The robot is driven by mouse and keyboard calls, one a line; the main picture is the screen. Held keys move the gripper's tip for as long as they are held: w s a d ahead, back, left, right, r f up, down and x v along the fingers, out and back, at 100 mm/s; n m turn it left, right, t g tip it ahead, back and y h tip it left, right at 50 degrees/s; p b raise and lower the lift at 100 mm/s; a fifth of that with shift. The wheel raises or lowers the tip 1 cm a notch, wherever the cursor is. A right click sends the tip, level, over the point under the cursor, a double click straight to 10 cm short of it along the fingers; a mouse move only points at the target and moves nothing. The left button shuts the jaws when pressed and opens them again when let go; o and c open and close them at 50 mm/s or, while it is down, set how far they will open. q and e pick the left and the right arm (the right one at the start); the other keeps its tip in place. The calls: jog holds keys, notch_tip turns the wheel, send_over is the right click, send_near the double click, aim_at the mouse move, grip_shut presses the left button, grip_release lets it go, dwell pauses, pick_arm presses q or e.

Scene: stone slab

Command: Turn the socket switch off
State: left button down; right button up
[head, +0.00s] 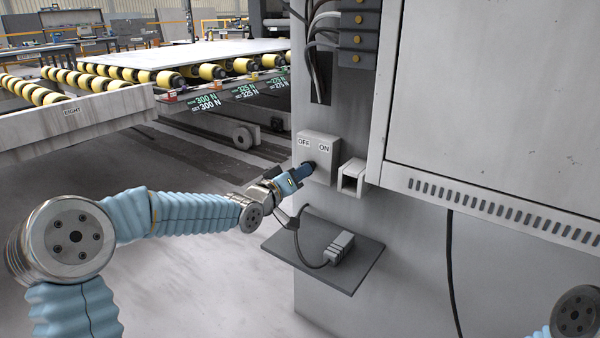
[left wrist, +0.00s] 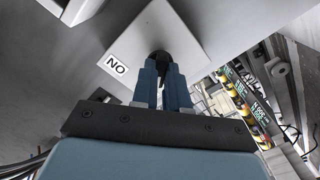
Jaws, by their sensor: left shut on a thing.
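The socket switch is a light grey box (head: 318,150) on the side of the grey cabinet, with labels OFF on the left and ON on the right. A dark knob (head: 309,166) sits low on its front. My left gripper (head: 303,173) is at the box, its fingers at the knob. In the left wrist view the two blue fingers (left wrist: 163,85) are shut on the dark knob (left wrist: 160,57), and the box (left wrist: 185,35) is behind it. The fingers hide much of the knob, so I cannot tell which label it points to. My right gripper is not in view.
Below, a dark shelf (head: 350,280) holds a grey plug (head: 340,246) on a cable. Cables run above the box. A roller conveyor (head: 110,110) stands at the back left. Part of my right arm shows at bottom right.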

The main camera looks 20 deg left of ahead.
pick_arm(q)
jog(key=shift+n, duration=0.4)
jog(key=c, duration=1.1)
grip_release()
jog(key=shift+c, duration=0.2)
jog(key=shift+s, duration=0.1)
jog(key=v, duration=1.3)
jog(key=shift+s, duration=0.35)
jog(key=shift+a, duration=0.15)
